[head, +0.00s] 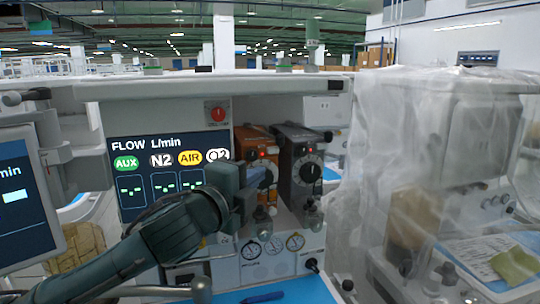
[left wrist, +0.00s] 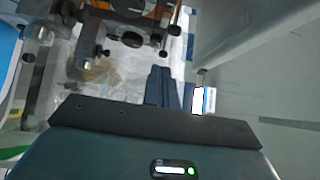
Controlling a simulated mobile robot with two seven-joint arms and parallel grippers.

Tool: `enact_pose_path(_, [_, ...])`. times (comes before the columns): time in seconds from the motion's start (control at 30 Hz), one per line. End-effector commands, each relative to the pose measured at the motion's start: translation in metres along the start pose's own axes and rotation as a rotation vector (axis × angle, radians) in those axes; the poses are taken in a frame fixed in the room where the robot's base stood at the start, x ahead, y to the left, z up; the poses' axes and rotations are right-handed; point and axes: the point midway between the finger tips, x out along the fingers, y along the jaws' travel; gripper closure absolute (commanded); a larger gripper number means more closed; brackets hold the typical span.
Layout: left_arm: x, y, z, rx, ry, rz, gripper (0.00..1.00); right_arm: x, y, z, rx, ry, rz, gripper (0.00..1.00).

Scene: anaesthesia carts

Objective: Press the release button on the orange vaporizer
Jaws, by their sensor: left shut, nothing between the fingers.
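The orange vaporizer (head: 255,139) stands on the anaesthesia machine, just right of the flow screen. Its upper body and a small red light show in the head view; its dial is partly hidden behind my left gripper (head: 252,190). The gripper is shut and empty, in front of the orange vaporizer's lower part. In the left wrist view the shut fingers (left wrist: 164,86) point toward the machine, and part of the orange vaporizer (left wrist: 147,8) shows at the top edge. I cannot make out the release button or tell whether the fingers touch anything. My right gripper is not in view.
A dark grey vaporizer (head: 306,165) with a black dial stands close on the right. The flow screen (head: 155,170) is on the left. Gauges (head: 272,245) sit below, above a blue work surface (head: 305,291). A plastic-covered machine (head: 440,150) stands at the right.

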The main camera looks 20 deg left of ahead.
Motion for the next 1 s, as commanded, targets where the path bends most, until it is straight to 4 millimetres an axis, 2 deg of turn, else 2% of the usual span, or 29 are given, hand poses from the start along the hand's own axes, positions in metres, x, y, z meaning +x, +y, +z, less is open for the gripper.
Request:
enact_pose_path(0.4, [0.086,-0.002,0.0,-0.001,-0.001,0.001,1.0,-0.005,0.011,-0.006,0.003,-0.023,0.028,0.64])
enact_pose_path(0.5, [0.096,-0.002,0.015,0.001,-0.004,0.001,1.0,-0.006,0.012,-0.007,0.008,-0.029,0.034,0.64])
enact_pose_path(0.67, [0.107,-0.001,0.025,0.0,-0.001,0.001,1.0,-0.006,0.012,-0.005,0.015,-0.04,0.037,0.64])
enact_pose_path(1.0, [0.11,0.0,0.028,0.0,0.001,0.0,1.0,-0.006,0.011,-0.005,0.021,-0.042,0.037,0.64])
